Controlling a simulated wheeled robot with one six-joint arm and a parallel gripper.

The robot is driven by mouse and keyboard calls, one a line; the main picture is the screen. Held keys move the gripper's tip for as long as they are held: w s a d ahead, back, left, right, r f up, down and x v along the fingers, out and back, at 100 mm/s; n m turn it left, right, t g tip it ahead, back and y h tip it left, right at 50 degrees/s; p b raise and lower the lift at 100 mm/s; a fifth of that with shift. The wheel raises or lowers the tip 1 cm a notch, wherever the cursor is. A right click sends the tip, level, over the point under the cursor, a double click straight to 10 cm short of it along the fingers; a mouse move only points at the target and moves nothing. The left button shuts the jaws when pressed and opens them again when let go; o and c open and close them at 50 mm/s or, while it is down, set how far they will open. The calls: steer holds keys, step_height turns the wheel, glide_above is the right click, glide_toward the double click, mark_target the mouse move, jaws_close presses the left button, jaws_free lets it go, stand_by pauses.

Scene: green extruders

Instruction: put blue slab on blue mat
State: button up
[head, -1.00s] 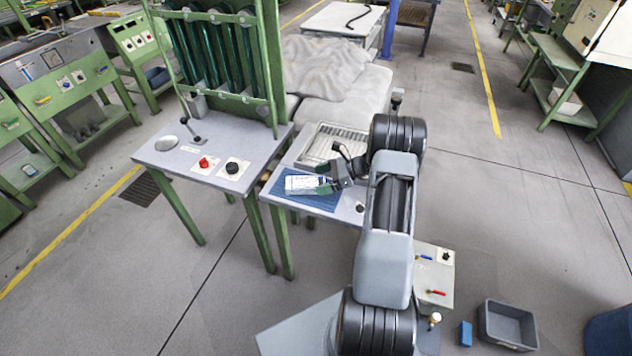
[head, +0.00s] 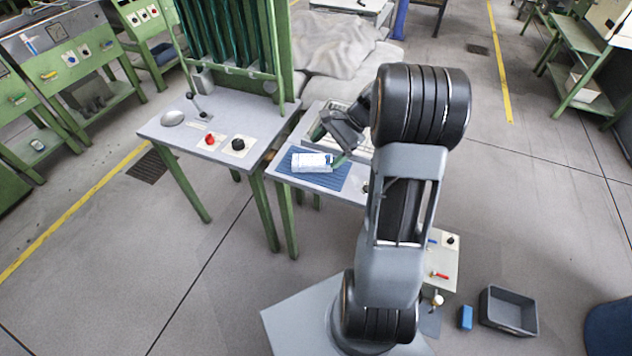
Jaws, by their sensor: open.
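A pale slab with white and light-blue faces (head: 311,162) lies flat on the blue mat (head: 335,181), on the grey table in the middle of the head view. My gripper (head: 328,146) is open with its green-tipped fingers apart. It is just above and to the right of the slab, at its far right end, and looks clear of it. Part of the mat is hidden under the slab.
A small blue block (head: 465,317) stands beside a grey bin (head: 508,311) at the lower right. A grey ribbed tray is partly hidden behind my arm.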

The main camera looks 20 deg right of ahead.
steer(key=s+a+r+n+t+h, duration=0.1)
steer(key=s+a+r+n+h, duration=0.2)
steer(key=s+n, duration=0.4)
steer(key=s+a+r+n+t+h, duration=0.1)
steer(key=s+a+r+n+h, duration=0.2)
steer(key=s+a+n+h, duration=0.2)
steer(key=shift+s+a+n+t, duration=0.3)
steer(key=shift+s+a+n, duration=0.95)
steer(key=shift+a+n, duration=0.3)
steer(key=shift+r, duration=0.1)
